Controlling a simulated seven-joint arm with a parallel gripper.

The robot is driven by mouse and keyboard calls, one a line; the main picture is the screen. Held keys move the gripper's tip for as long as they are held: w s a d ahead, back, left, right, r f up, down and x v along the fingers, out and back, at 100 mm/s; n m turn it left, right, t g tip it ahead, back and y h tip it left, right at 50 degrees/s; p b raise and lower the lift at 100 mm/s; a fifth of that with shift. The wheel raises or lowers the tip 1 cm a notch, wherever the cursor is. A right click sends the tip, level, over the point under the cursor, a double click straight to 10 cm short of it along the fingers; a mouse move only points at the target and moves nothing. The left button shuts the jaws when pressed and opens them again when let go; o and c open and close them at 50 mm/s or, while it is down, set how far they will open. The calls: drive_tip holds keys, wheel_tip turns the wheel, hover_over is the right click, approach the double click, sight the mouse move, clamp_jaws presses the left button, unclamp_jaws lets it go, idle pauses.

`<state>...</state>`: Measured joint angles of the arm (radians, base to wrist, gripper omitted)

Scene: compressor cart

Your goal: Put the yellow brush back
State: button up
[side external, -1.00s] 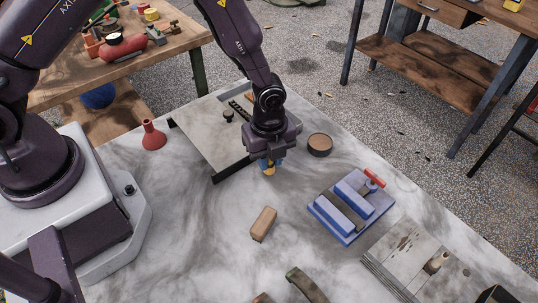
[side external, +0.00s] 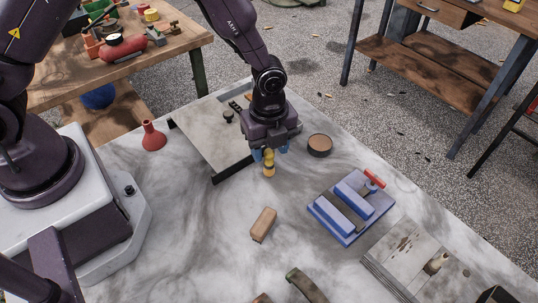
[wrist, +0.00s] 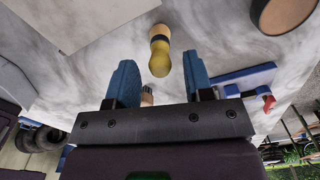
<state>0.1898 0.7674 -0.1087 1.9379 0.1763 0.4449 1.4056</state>
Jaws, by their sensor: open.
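The yellow brush (side external: 268,170) stands upright on the marbled tabletop, just in front of the grey board's near corner. It has a rounded yellow handle, a dark band and a pale lower end. It also shows in the wrist view (wrist: 159,52). My gripper (side external: 270,153) is above it, pointing down, with its blue fingers apart. In the wrist view the brush's rounded yellow end appears between the fingertips (wrist: 159,62), with gaps on both sides. I cannot tell exactly how far the fingers reach down beside it.
A round brown-rimmed container (side external: 319,146) is right of my gripper. A grey board (side external: 205,135) lies behind left, with a red funnel (side external: 152,136) beside it. A tan block (side external: 263,225) and a blue fixture (side external: 350,205) are in front. A grey panel (side external: 405,255) lies at front right.

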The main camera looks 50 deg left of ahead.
sight(269, 150)
wheel_tip(269, 150, up, 9)
drive_tip(key=shift+f, duration=0.1)
drive_tip(key=s+a+r+n+t, duration=0.2)
drive_tip(key=s+a+r+n, duration=0.3)
drive_tip(key=s+r+n, duration=0.3)
drive_tip(key=s+a+r+n+t, duration=0.3)
drive_tip(key=s+a+r+n, duration=0.2)
drive_tip(key=s+r+n, duration=0.4)
wheel_tip(269, 150, up, 4)
drive_tip(key=n, duration=0.4)
drive_tip(key=shift+a+f+t, duration=0.25)
drive_tip(key=shift+t, duration=0.05)
